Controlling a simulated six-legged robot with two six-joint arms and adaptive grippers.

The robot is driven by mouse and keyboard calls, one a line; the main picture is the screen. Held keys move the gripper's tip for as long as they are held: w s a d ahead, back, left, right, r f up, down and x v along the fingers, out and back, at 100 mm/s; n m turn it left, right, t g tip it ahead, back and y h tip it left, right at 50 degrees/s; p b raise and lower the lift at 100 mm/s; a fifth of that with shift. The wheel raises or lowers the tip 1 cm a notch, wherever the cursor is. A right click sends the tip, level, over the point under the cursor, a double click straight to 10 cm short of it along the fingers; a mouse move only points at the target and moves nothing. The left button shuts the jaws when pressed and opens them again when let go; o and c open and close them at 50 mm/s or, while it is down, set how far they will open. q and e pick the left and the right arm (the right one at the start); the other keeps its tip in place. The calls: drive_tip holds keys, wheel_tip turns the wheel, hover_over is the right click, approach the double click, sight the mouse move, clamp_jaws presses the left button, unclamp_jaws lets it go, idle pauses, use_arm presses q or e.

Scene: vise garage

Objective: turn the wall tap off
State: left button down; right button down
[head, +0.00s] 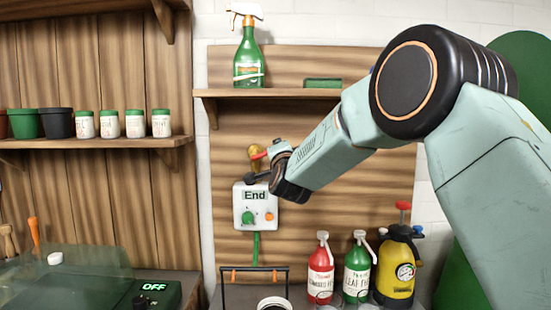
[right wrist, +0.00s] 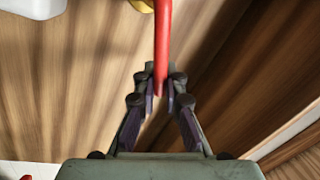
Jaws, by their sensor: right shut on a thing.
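The wall tap (head: 254,152) is brass-coloured with a red lever, mounted on the wooden wall panel above a white control box. In the right wrist view the red lever (right wrist: 162,42) runs down from the top, and a bit of the brass body (right wrist: 142,5) shows at the top edge. My right gripper (head: 268,160) is at the tap in the head view, partly hiding it. In the right wrist view its fingers (right wrist: 161,88) are closed around the lower end of the lever. My left gripper is not in view.
The white box (head: 243,219) reads "End" and has a green knob and an orange button; a green hose hangs below. A shelf (head: 285,93) with a green spray bottle (head: 249,62) is above. Red, green and yellow bottles (head: 357,268) stand at lower right.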

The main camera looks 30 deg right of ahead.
drive_tip(key=shift+s+d+f+m+h+b, duration=0.1)
drive_tip(key=shift+f+m+h+b, duration=0.3)
drive_tip(key=shift+f+m+b, duration=0.75)
drive_tip(key=shift+s+d+f+m+h+b, duration=0.1)
drive_tip(key=shift+f+m+h+b, duration=0.5)
drive_tip(key=shift+m+b, duration=0.95)
drive_tip(key=shift+f+m+g, duration=0.15)
drive_tip(key=shift+m+g, duration=0.15)
drive_tip(key=c, duration=1.6)
unclamp_jaws()
drive_tip(key=shift+c, duration=0.2)
drive_tip(key=shift+o, duration=1.1)
drive_tip(key=shift+r, duration=0.25)
drive_tip(key=v, duration=1.2)
drive_tip(key=shift+d, duration=0.2)
